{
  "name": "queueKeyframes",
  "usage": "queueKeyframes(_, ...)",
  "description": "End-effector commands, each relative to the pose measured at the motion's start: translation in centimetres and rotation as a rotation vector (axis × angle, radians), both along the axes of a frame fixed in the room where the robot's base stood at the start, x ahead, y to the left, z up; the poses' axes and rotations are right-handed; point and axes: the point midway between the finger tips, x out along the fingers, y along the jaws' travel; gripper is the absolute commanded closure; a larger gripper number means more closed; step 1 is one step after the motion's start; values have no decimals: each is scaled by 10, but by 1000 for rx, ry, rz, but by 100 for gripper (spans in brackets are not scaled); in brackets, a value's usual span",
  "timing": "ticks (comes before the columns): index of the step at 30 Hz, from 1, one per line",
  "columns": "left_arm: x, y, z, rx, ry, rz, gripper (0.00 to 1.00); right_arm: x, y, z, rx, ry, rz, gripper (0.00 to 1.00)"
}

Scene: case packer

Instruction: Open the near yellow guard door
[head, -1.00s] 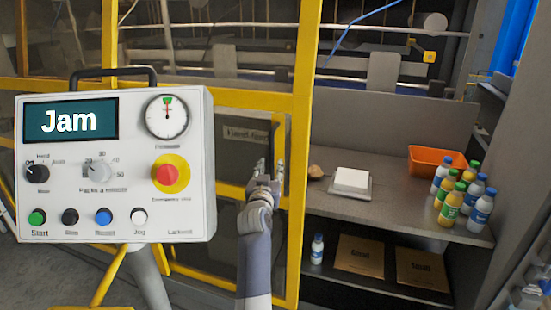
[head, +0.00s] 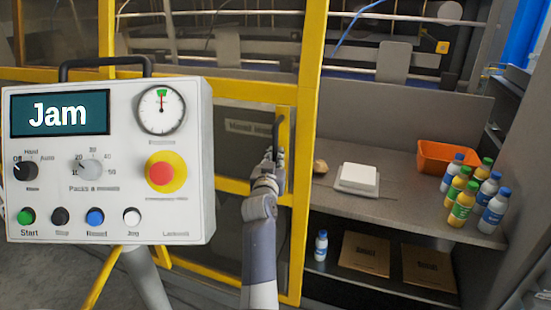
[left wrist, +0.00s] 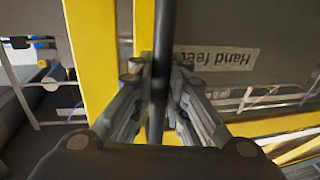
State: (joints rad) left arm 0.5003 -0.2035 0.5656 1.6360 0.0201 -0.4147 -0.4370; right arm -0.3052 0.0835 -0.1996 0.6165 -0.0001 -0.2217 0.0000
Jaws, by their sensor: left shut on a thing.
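The near yellow guard door (head: 299,190) stands upright in the middle of the head view, with a dark panel and a "Hand feed" label (left wrist: 217,62). Its dark upright bar handle (left wrist: 160,60) shows in the left wrist view, with yellow frame beside it. My left gripper (head: 274,157) is at the handle in the head view. In the left wrist view its fingers lie on both sides of the bar and are shut on it. The gripper hides part of the handle in the head view. I see no clear gap at the door. My right gripper is out of view.
A control box (head: 110,160) reading "Jam" stands at the left, close to my left arm. At the right, a grey shelf holds a white block on a scale (head: 358,178), an orange bin (head: 447,157) and several bottles. Brown cartons (head: 365,253) lie below.

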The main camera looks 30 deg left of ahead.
Motion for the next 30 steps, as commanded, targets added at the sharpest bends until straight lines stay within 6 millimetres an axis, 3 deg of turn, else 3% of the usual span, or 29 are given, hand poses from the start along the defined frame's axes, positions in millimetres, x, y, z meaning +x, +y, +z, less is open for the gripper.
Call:
queueKeyframes(10,-11,46,1,9,0,10,100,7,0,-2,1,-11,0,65)
queueKeyframes(21,-10,45,-1,-1,2,-1,100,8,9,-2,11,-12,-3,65)
queueKeyframes(22,-10,44,-1,-2,2,-2,82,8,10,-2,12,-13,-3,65)
queueKeyframes(24,-10,44,-1,-2,2,-3,66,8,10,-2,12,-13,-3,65)
queueKeyframes(30,-10,45,-1,-1,2,-1,66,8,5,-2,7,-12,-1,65)
